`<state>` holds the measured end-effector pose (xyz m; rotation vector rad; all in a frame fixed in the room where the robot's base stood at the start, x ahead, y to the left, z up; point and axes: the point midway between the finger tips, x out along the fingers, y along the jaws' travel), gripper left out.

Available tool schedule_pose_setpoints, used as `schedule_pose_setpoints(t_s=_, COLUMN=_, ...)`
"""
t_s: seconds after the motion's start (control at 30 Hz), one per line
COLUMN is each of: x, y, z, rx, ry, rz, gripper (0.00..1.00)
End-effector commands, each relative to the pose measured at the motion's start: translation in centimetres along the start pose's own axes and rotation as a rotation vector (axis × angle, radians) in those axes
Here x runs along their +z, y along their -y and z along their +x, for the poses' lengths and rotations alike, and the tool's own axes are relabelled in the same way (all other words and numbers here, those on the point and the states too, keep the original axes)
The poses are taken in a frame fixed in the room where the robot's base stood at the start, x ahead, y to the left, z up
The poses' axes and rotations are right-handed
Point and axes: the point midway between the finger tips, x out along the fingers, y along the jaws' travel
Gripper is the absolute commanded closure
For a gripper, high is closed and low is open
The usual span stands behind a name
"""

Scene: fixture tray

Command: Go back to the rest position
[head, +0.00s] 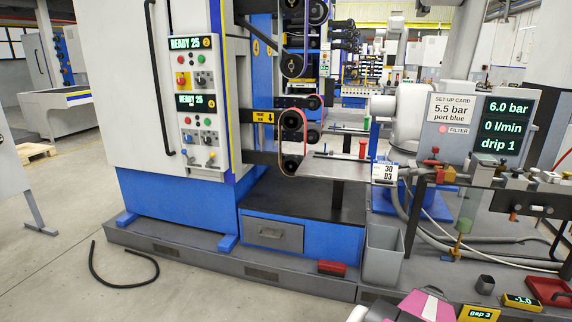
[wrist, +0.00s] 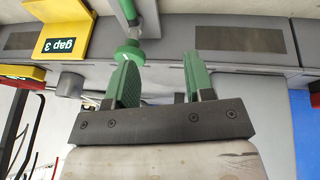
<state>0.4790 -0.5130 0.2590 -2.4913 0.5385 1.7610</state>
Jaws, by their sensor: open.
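My gripper (wrist: 158,76) shows in the wrist view with its two green fingers spread apart. No object sits between the fingers. A green round knob on a rod (wrist: 129,52) appears close to the left finger; I cannot tell whether they touch. The gripper's fingers cannot be made out in the head view. A pink and white part at the bottom edge of the head view looks like part of my arm.
A grey bin (head: 383,256) stands beside the blue drawer cabinet (head: 275,235). A red box (head: 332,267) lies on the grey plinth. The left floor is mostly clear, with a black hose (head: 125,283).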

Motion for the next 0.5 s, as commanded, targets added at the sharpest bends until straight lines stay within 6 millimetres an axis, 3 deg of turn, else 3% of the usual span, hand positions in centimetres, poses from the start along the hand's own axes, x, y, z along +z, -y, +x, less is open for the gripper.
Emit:
schedule_pose_setpoints(t_s=0.03, x=-1.0, y=2.2, z=-2.0, rx=-0.016, ry=0.004, rz=-0.014, gripper=0.52)
schedule_pose_setpoints(t_s=0.2, x=-3.8, y=8.8, z=-7.1, rx=-0.07, ry=0.038, rz=-0.046, gripper=0.52)
schedule_pose_setpoints(t_s=0.5, x=-6.1, y=20.0, z=-16.4, rx=-0.146, ry=0.108, rz=-0.105, gripper=0.52)
